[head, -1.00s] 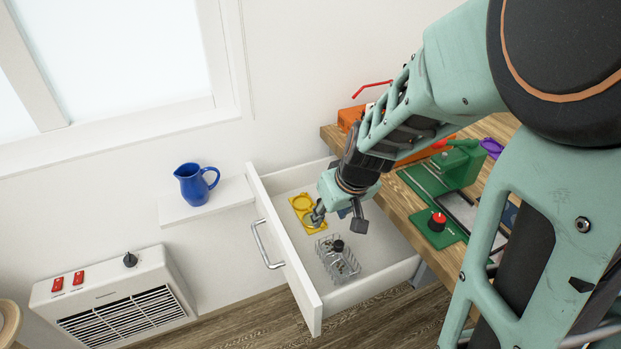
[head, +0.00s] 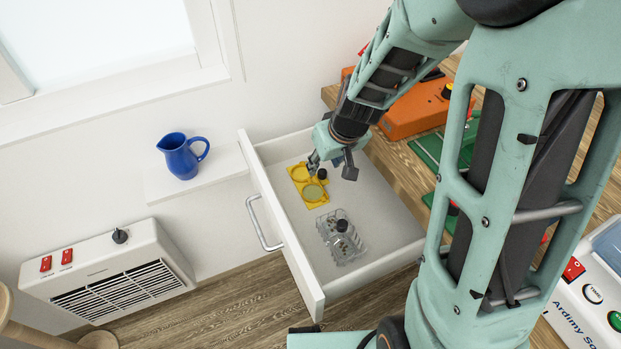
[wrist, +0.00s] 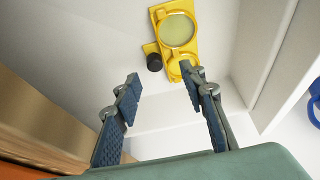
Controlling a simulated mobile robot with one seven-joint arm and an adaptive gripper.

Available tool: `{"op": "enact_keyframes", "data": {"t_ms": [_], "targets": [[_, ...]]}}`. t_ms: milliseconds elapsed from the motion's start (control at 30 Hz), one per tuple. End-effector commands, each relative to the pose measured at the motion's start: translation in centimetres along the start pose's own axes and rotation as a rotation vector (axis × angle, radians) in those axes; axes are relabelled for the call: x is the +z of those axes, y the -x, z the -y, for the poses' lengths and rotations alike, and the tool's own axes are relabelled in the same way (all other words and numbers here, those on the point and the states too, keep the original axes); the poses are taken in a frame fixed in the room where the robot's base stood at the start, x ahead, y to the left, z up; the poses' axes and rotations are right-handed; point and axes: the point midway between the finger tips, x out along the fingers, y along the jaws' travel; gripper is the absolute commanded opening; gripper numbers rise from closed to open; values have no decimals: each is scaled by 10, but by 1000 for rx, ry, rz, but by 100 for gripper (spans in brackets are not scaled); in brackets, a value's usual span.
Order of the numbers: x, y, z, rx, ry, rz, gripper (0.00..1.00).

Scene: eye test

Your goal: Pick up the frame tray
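The yellow frame tray (head: 309,190), with two round lens-like discs, lies flat on the floor of the open drawer. It also shows in the wrist view (wrist: 160,33), at the top, and its lower disc is partly behind one finger. My gripper (head: 331,166) is over the drawer's far end, beside the yellow tray. In the wrist view my gripper (wrist: 160,88) has its two fingers spread with nothing between them. I see no contact with the tray.
A small black cylinder (wrist: 154,62) is right beside the yellow tray. A clear wire-like basket (head: 341,240) with small items sits nearer the drawer front. The white drawer (head: 300,262) has walls on all sides. A wooden desk (head: 405,175) with an orange box (head: 412,112) stands right.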

Motion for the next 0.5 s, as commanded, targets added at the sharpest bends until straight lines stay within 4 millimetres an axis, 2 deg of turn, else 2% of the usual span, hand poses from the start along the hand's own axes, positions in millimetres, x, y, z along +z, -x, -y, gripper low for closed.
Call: {"op": "enact_keyframes", "data": {"t_ms": [133,400,500], "targets": [[1,-10,-2,0,0,1,38],[0,-46,-8,-1,0,1,38],[0,-52,-8,-1,1,1,38]]}}
